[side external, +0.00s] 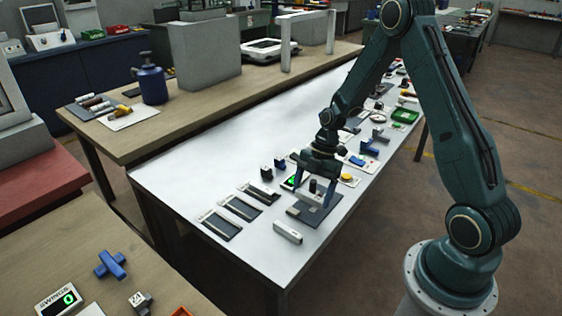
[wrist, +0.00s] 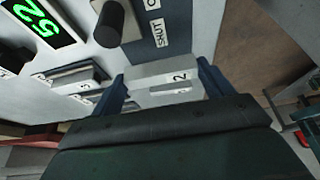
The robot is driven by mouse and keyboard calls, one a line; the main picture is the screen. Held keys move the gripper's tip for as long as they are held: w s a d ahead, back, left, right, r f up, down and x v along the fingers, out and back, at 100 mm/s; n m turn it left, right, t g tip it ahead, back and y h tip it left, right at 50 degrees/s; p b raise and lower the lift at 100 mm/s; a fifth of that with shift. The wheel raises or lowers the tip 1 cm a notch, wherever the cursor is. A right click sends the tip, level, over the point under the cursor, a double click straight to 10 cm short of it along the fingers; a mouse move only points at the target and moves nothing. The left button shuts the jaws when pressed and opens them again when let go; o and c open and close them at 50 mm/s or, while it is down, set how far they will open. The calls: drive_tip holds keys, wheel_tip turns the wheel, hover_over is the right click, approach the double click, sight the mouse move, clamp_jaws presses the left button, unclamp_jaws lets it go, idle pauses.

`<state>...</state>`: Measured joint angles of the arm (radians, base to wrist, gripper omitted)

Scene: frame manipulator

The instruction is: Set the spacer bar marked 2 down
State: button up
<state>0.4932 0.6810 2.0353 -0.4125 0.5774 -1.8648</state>
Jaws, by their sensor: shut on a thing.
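The spacer bar marked 2 (wrist: 150,80) is a pale grey bar with a white label. In the wrist view it lies across the space between the two blue fingers of my gripper (wrist: 165,86), which is shut on it. In the side external view my gripper (side external: 313,194) points down over a dark plate (side external: 321,216) near the front of the white table. The bar is small there and partly hidden by the fingers. I cannot tell whether its underside touches anything.
A black knob (wrist: 110,24), a green digit display (wrist: 40,18) and a panel marked SHUT (wrist: 160,38) are close by. More labelled bars (wrist: 78,78) lie left. A pale block (side external: 288,232) and several dark framed trays (side external: 221,226) sit on the white table (side external: 205,175).

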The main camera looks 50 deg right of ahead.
sight(312, 200)
drive_tip(key=shift+f, duration=1.5)
drive_tip(key=shift+f, duration=0.15)
drive_tip(key=o, duration=0.9)
drive_tip(key=shift+o, duration=0.2)
drive_tip(key=v, duration=1.2)
